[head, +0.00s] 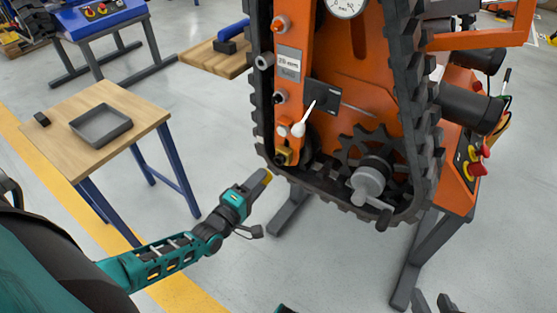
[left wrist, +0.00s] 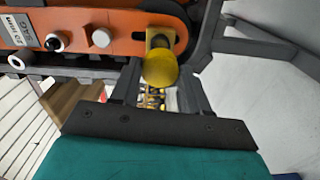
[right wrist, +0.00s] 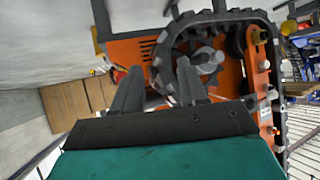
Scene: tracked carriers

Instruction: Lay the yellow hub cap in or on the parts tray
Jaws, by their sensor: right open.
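The yellow hub cap (left wrist: 160,69) sits between the fingertips of my left gripper (left wrist: 160,76) in the left wrist view, with a finger against each side. In the head view a bit of the cap (head: 267,178) shows at the tip of my left gripper (head: 262,180), just left of the track's lower end and apart from it. The grey parts tray (head: 101,126) lies empty on a small wooden table at the left. My right gripper (head: 432,302) is open and empty at the bottom right; its spread fingers also show in the right wrist view (right wrist: 160,92).
The orange tracked carrier (head: 360,85) stands upright on a grey stand, with a yellow bracket (head: 283,156) low on its left edge. A small black part (head: 41,119) lies beside the tray on the wooden table (head: 140,107). Open floor separates table and carrier.

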